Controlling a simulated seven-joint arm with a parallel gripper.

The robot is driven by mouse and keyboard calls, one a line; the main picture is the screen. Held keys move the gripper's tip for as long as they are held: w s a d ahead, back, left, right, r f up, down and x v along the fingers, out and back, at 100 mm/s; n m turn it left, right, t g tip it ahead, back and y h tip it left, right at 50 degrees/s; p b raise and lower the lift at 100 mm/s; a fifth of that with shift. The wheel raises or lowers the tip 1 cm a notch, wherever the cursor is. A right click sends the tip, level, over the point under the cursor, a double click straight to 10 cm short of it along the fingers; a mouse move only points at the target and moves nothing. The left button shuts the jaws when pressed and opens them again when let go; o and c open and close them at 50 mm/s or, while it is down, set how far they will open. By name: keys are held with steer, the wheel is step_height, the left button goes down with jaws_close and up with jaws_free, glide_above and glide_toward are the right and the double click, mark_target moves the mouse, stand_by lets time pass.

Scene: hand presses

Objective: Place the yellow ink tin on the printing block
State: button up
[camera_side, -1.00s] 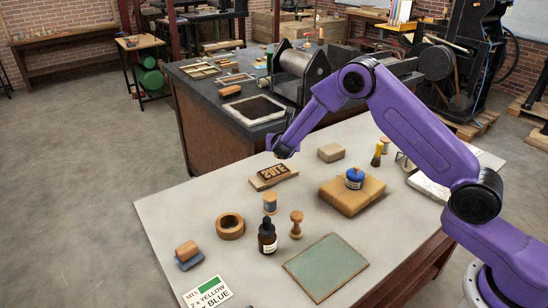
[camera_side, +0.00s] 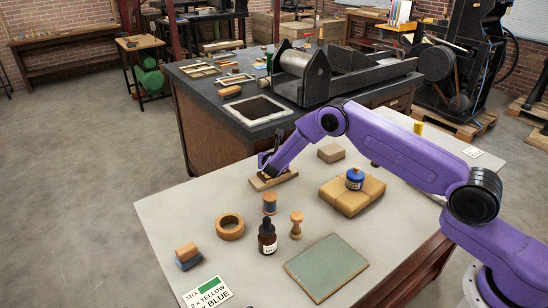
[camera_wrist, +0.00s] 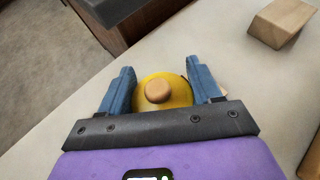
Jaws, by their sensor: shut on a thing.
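The yellow ink tin (camera_wrist: 177,92), a round tin with a wooden knob on top, is between the two blue fingers of my gripper (camera_wrist: 160,80) in the wrist view. My gripper is shut on it. In the side view my gripper (camera_side: 268,164) is low over the wooden printing block (camera_side: 260,185), and the tin is mostly hidden there. The gripper covers much of the block's lettered face. I cannot tell whether the tin touches the block.
A tan wooden block (camera_side: 331,153) lies behind right. A wrapped parcel (camera_side: 340,201) with a blue tin (camera_side: 355,179) on it is to the right. The table's left edge is near.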

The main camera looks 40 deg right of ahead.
steer(key=o, duration=1.3)
steer(key=shift+f, duration=0.1)
steer(key=shift+c, duration=0.2)
